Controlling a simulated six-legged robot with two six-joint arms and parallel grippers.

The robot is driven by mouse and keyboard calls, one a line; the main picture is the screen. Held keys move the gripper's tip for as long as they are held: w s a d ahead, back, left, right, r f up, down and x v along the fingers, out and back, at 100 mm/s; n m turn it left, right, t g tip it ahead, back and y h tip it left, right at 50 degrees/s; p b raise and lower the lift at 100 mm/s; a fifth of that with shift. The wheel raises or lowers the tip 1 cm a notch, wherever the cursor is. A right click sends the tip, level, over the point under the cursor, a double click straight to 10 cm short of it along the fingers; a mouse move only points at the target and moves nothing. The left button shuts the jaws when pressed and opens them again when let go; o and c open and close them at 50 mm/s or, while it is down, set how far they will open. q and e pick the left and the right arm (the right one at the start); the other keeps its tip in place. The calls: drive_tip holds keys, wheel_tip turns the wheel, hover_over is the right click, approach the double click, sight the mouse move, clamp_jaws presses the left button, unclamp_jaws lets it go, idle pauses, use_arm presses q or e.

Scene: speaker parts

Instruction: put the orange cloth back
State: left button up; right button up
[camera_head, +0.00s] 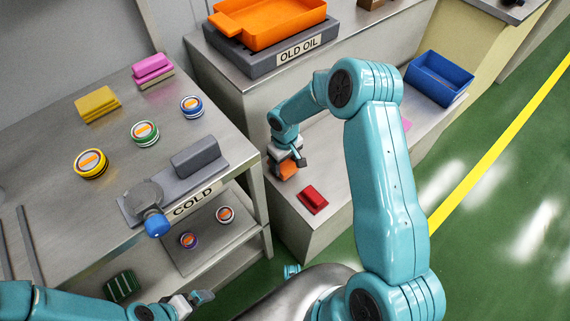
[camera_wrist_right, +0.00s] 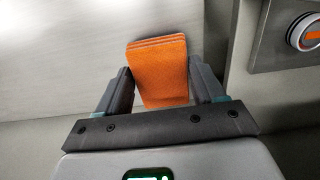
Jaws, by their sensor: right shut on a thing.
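The orange cloth (camera_head: 288,169) is a small folded pad between the fingers of my right gripper (camera_head: 287,163), over the left part of the lower metal bench. In the right wrist view the cloth (camera_wrist_right: 158,72) stands out beyond the fingers, with one finger of the right gripper (camera_wrist_right: 160,88) on each side. I cannot tell if the cloth touches the bench. My left gripper (camera_head: 195,302) is low at the left, below the shelf, and its opening is unclear.
A red folded cloth (camera_head: 312,198) lies on the bench near the held cloth. A pink cloth (camera_head: 406,125) is partly hidden behind my right arm. A blue bin (camera_head: 438,78) stands right. Yellow (camera_head: 97,103) and pink (camera_head: 153,70) cloth stacks lie on the left table with several round tins.

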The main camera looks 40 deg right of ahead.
drive_tip(key=shift+w+f, duration=0.1)
drive_tip(key=shift+f, duration=0.6)
drive_tip(key=shift+f, duration=0.15)
drive_tip(key=o, duration=1.2)
